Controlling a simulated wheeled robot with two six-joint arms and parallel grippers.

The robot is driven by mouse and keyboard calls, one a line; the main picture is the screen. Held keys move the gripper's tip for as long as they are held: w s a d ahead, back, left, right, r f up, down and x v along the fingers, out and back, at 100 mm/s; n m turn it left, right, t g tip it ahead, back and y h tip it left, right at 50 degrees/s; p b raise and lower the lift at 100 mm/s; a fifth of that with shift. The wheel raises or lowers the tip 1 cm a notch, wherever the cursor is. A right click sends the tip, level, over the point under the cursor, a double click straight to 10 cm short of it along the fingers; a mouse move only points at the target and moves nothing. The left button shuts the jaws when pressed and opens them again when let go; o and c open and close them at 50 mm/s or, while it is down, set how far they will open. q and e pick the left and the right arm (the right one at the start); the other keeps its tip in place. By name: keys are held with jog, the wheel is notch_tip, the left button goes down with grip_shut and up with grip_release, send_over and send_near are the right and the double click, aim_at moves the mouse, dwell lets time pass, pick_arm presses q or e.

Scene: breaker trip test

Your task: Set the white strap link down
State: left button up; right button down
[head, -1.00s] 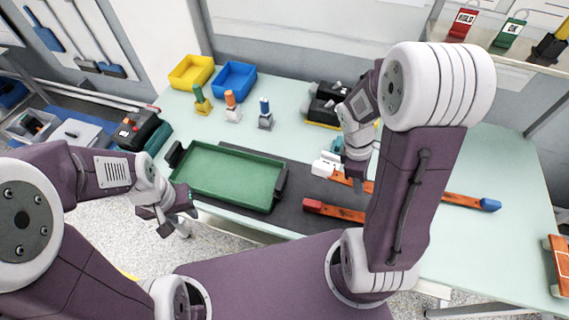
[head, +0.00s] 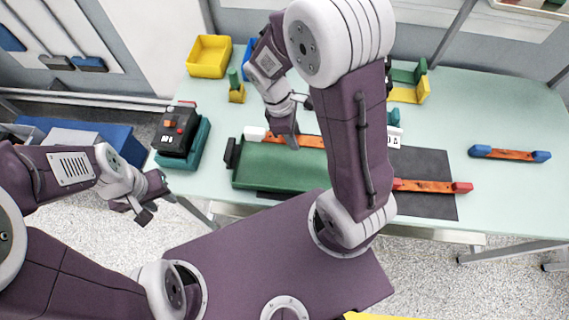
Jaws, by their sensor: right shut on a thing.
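The white strap link (head: 307,141) is a copper-coloured bar with a white end (head: 254,133); my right arm hides its other end. My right gripper (head: 287,143) is shut on it, at the back edge of the green tray (head: 265,178). I cannot tell whether the link touches the tray. The blue strap link (head: 510,154) lies on the table at the right. My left gripper (head: 136,208) is open and empty, left of the tray, beyond the table's front edge.
A black device in a teal holder (head: 180,140) stands left of the tray. A yellow bin (head: 208,57) and a partly hidden blue bin (head: 250,48) are at the back. A green and yellow stand (head: 412,88) is behind my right arm. The table's right side is largely clear.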

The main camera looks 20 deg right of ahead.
aim_at(295, 159)
jog(key=f, duration=0.6)
jog(key=shift+w+a+f+b, duration=0.15)
jog(key=shift+w+a+b, duration=0.1)
jog(key=shift+b, duration=0.15)
jog(key=shift+s+d+f, duration=0.1)
jog(key=shift+d+f, duration=0.05)
jog(key=shift+f, duration=0.15)
jog(key=x, duration=0.2)
jog(key=shift+s+f+b, duration=0.1)
jog(key=shift+f+b, duration=0.25)
jog(key=shift+f, duration=0.25)
jog(key=shift+w, duration=0.25)
jog(key=shift+s+f, duration=0.1)
jog(key=shift+f, duration=0.1)
jog(key=c, duration=1.1)
grip_release()
jog(key=shift+r, duration=0.1)
jog(key=shift+o, duration=0.2)
